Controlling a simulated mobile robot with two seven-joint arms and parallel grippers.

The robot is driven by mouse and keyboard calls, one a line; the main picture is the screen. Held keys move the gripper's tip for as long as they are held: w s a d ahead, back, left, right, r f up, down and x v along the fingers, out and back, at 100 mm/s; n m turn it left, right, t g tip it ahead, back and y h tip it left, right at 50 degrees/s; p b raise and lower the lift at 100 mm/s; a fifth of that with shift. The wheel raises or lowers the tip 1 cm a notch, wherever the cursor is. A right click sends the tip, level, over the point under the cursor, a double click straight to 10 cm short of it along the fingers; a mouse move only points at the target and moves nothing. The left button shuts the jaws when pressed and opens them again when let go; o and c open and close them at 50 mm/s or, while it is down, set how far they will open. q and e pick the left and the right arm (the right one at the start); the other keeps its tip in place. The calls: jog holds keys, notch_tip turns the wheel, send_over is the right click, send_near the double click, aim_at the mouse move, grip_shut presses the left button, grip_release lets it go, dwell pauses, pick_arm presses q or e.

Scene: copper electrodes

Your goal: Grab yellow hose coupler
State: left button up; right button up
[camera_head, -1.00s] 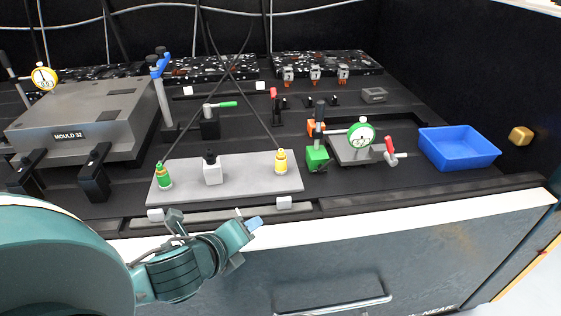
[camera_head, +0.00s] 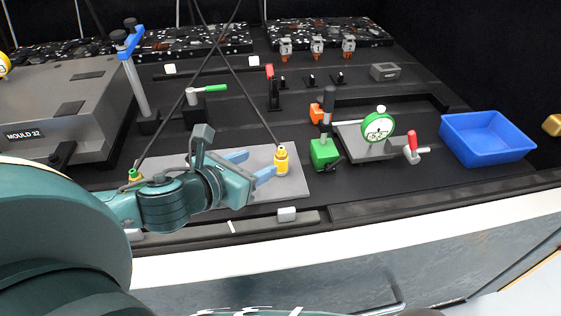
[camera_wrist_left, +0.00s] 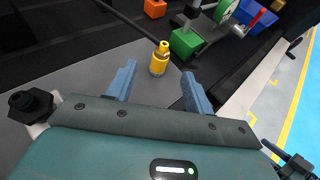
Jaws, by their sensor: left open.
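The yellow hose coupler (camera_head: 281,160) stands upright on the right part of the grey plate (camera_head: 296,188), with a dark hose rising from it toward the back. It also shows in the left wrist view (camera_wrist_left: 160,58), just beyond and between the two blue fingers. My left gripper (camera_head: 250,166) is open, to the left of the coupler, with its fingers pointing toward it. In the left wrist view the gripper (camera_wrist_left: 156,90) is empty and apart from the coupler. The green coupler (camera_head: 134,175) at the plate's left is partly hidden by my arm. My right gripper is not in view.
A green block (camera_head: 323,152) with a dark lever stands right of the coupler. Beyond it are a dial gauge (camera_head: 378,127), a red-handled clamp (camera_head: 412,148) and a blue bin (camera_head: 487,138). A white block (camera_head: 286,214) sits at the plate's front edge.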

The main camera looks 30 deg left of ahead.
aim_at(286, 152)
pick_arm(q)
jog(key=shift+w+d+f+b, duration=0.15)
jog(key=shift+w+f+b, duration=0.3)
jog(key=shift+f+b, duration=0.15)
jog(key=shift+b+x, duration=0.9)
jog(key=shift+b, duration=0.15)
jog(key=shift+w+b, duration=0.45)
jog(key=shift+p+x, duration=0.35)
jog(key=shift+x, duration=0.8)
jog(key=shift+d+x, duration=0.2)
jog(key=shift+x, duration=2.5)
jog(key=shift+r, duration=0.15)
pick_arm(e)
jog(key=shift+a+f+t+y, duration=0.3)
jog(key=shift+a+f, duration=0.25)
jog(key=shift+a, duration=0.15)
pick_arm(q)
jog(key=c, duration=1.1)
